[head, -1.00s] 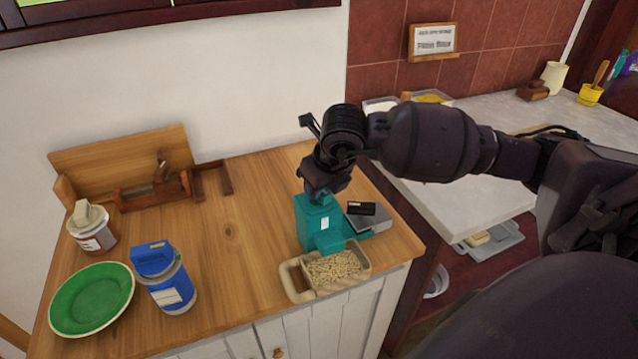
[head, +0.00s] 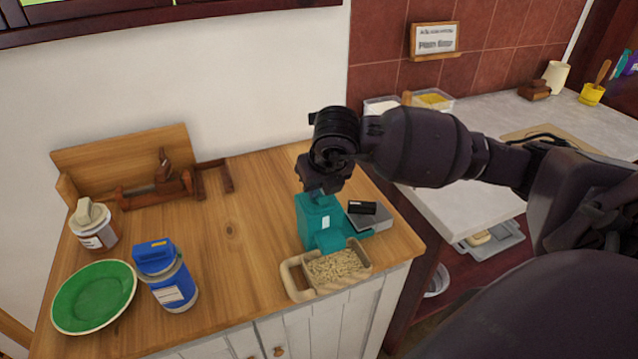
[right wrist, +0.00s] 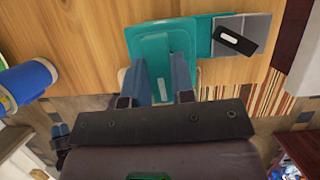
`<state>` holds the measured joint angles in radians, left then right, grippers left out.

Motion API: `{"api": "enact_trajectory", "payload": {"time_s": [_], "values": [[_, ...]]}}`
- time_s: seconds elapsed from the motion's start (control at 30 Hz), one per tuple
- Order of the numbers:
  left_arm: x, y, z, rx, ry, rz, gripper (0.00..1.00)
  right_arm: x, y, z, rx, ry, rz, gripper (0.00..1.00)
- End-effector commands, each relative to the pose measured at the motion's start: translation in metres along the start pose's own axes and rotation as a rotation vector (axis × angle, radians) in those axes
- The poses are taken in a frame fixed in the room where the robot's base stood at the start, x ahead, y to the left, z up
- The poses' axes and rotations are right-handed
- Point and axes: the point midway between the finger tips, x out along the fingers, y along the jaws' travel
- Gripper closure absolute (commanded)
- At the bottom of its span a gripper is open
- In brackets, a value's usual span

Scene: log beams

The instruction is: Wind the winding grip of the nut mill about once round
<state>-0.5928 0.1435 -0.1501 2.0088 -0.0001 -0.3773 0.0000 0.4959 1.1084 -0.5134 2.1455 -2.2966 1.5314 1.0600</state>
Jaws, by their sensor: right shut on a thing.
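The nut mill (head: 320,222) is a teal box with a pale label, standing near the right front corner of the wooden counter. In the right wrist view its teal top (right wrist: 150,45) lies just beyond my fingers. My right gripper (head: 318,188) is over the top of the mill, pointing down. In the right wrist view my right gripper (right wrist: 165,92) has its two fingers close about a part at the mill's top. The winding grip is hidden by the gripper and cannot be made out clearly.
A wooden tray (head: 291,280) of pale grains stands before the mill. A grey device (head: 372,219) with a black piece (head: 362,207) sits to its right. The counter's middle is clear.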

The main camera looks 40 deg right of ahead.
Motion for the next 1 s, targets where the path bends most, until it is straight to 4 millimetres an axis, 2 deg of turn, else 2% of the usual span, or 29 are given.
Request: {"api": "enact_trajectory", "payload": {"time_s": [0.03, 0.17, 0.2, 0.57, 0.67, 1.0], "values": [[0.0, 0.0, 0.0, 0.0, 0.0, 0.0, 0.57, 0.0, 0.0, -0.001, 0.0, 0.002, 0.0, 0.72], [0.0, 0.0, 0.0, 0.0, -0.001, 0.0, 0.57, 0.0, 0.0, -0.001, -0.001, 0.002, 0.0, 0.52], [0.0, 0.0, 0.0, 0.0, -0.001, 0.0, 0.57, 0.0, 0.0, -0.001, -0.001, 0.001, 0.0, 0.51], [0.0, 0.0, -0.001, 0.0, 0.001, 0.0, 0.57, -0.007, 0.0, 0.0, -0.001, -0.001, 0.001, 0.51], [-0.001, 0.0, -0.003, 0.0, 0.003, 0.0, 0.57, -0.019, 0.0, 0.001, -0.001, -0.002, 0.0, 0.51], [-0.004, -0.001, -0.006, -0.001, 0.006, -0.002, 0.57, -0.08, 0.0, 0.001, -0.002, -0.003, 0.0, 0.51]]}}
